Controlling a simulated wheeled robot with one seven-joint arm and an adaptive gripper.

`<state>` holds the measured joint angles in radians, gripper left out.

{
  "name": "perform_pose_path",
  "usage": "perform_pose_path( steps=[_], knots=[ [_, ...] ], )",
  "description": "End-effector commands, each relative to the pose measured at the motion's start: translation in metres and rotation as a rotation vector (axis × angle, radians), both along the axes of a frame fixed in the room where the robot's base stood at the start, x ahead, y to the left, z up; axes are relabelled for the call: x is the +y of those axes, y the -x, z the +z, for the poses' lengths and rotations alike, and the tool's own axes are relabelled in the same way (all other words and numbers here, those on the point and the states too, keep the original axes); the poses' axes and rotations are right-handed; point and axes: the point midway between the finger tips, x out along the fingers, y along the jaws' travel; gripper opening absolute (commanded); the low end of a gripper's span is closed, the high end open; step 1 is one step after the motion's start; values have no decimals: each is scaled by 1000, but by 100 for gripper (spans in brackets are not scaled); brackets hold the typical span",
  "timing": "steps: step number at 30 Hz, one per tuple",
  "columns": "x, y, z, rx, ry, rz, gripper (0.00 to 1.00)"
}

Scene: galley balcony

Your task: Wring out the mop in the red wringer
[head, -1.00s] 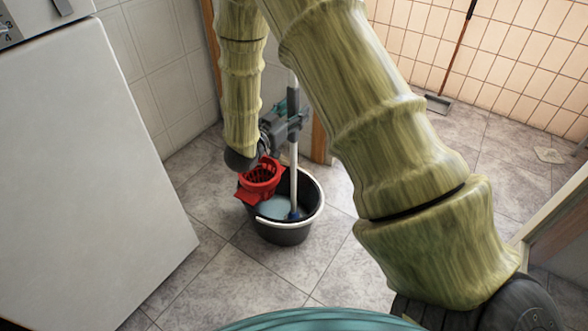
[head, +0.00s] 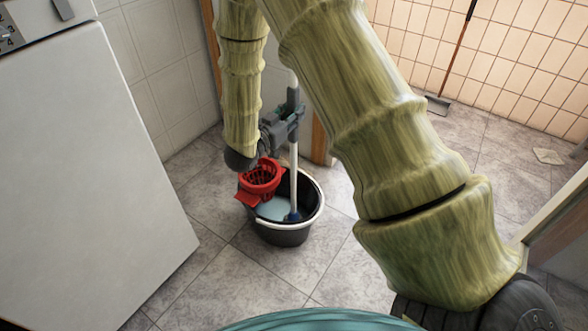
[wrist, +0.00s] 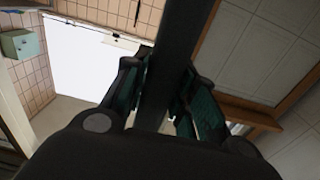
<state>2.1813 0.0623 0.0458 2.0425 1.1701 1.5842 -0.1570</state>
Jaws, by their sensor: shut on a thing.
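The red wringer (head: 262,180) sits on the left part of the rim of a black bucket (head: 283,234), which holds pale water (head: 272,208). The mop handle (head: 294,165) stands nearly upright in the bucket, right of the wringer. The blue lower end of the mop (head: 293,216) is at the water, outside the wringer. My gripper (head: 292,122) is shut on the mop's dark grip, above the bucket. In the wrist view, the dark handle (wrist: 172,50) runs between the two fingers of my gripper (wrist: 160,95). The mop's strands cannot be made out.
A white appliance (head: 85,170) stands close on the left. A door frame edge (head: 320,140) is just behind the bucket. A long-handled broom or dustpan (head: 438,103) leans at the far tiled wall. Tiled floor (head: 250,275) in front of the bucket is clear.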

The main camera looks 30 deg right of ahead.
Motion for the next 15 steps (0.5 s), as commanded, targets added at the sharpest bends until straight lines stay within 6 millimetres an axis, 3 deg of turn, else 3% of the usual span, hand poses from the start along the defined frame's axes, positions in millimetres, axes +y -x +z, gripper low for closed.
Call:
perform_pose_path(
  steps=[1, 15],
  knots=[
    [0, 0, 10, -2, 2, 0, 3],
    [0, 0, 51, -2, 2, 0, 3]
  ],
)
